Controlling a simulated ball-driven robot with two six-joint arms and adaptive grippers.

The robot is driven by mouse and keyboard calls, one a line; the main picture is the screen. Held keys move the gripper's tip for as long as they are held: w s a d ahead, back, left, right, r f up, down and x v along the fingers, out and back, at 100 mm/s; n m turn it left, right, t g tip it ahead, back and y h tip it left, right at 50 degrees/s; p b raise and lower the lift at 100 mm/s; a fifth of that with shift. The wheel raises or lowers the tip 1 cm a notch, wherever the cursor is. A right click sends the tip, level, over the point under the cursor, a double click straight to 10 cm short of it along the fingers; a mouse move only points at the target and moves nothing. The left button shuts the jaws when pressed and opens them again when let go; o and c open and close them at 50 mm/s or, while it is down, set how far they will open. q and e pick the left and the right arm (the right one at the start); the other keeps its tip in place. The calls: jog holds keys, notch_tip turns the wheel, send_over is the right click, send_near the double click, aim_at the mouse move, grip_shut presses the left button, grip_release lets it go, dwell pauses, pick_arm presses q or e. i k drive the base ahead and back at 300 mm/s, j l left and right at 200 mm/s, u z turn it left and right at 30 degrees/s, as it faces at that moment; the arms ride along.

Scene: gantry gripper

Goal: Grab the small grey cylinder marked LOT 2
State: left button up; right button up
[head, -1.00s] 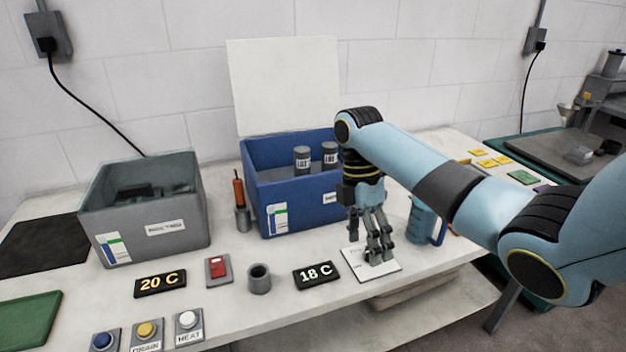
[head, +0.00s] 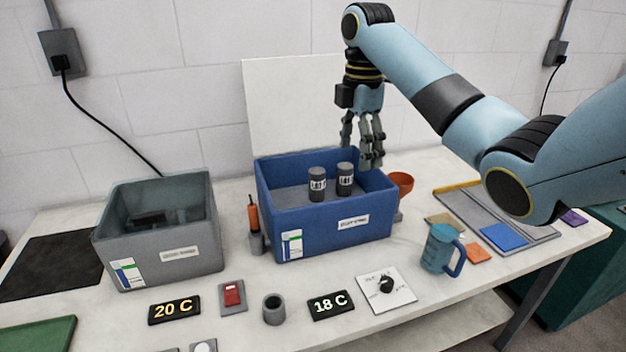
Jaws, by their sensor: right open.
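Two small dark grey cylinders stand upright inside the blue bin (head: 285,221): a left one (head: 317,187) and a right one (head: 345,183). Both carry white labels with LOT-like lettering, but the numbers are too small to read, so I cannot tell which is LOT 2. My right gripper (head: 361,157) is open and empty, fingers pointing down, at the back right of the bin. It shows just above and right of the right cylinder, apart from both. My left gripper is out of view.
A grey bin (head: 155,255) stands left of the blue one. An orange-handled tool (head: 253,217) stands between them. Right of the blue bin are an orange cup (head: 402,183) and a blue jug (head: 439,250). A dial plate (head: 400,296) lies in front. A white panel (head: 290,110) stands behind.

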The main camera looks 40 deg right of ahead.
aim_at(316, 175)
jog(key=i+l, duration=0.2)
jog(key=i, duration=0.2)
jog(key=i+l, duration=0.2)
jog(key=i, duration=0.2)
